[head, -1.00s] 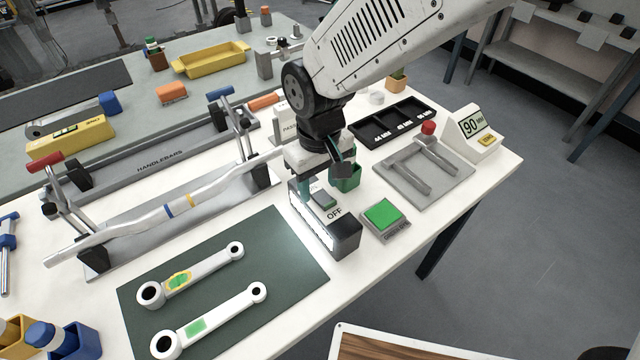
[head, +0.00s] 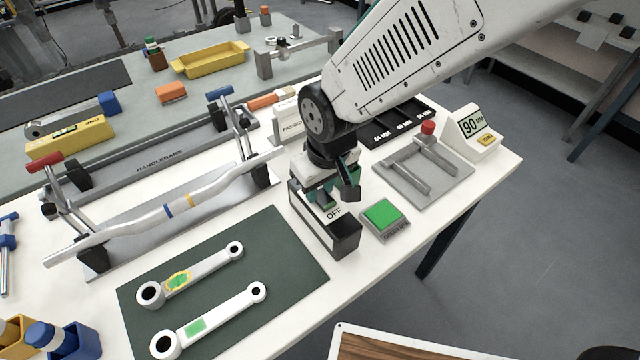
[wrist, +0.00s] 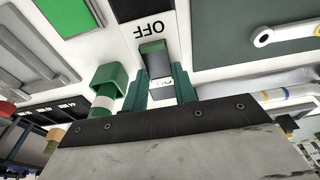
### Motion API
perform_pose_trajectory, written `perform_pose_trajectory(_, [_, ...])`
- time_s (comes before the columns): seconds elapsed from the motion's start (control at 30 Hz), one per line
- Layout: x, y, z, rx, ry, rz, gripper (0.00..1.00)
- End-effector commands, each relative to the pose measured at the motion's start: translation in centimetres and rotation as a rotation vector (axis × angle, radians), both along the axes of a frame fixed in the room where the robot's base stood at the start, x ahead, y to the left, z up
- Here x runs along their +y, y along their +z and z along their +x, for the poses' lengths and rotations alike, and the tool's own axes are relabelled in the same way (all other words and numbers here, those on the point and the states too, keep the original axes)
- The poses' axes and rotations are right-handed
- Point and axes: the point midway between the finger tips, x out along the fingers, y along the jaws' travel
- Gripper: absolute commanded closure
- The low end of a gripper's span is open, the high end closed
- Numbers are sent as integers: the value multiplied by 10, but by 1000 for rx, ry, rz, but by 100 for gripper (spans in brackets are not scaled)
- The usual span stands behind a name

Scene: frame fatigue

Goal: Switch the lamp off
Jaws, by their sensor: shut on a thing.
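The lamp is a dark box with a light top marked OFF (head: 345,240). It stands on the white table near its front edge. Its long side strip looks unlit. The rocker switch (wrist: 153,53) sits on top, beside the OFF label, and also shows partly in the head view. My gripper (wrist: 157,82) points down at the lamp, its teal fingers shut on the switch, one on each side. In the head view my gripper (head: 326,197) covers the far part of the lamp top.
A green button pad (head: 382,214) is close to the lamp's right. A dark mat (head: 220,290) with two white link arms lies to its left. A grey fixture (head: 425,170) is further right.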

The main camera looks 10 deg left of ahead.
Motion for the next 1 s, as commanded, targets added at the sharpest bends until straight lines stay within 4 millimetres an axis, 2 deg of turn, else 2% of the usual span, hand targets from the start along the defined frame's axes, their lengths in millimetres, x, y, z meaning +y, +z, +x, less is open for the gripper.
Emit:
perform_pose_trajectory(0.2, [-3, 1, -2, -70, 0, 82, 96])
perform_pose_trajectory(0.5, [-3, 1, -2, -76, 0, 89, 96])
perform_pose_trajectory(0.53, [-3, 1, -2, -76, 0, 89, 70])
perform_pose_trajectory(0.6, [-2, 1, -2, -75, 0, 88, 51])
perform_pose_trajectory(0.87, [-2, 1, -2, -75, 0, 88, 51])
perform_pose_trajectory(1.0, [-4, 10, -3, -77, 0, 91, 51])
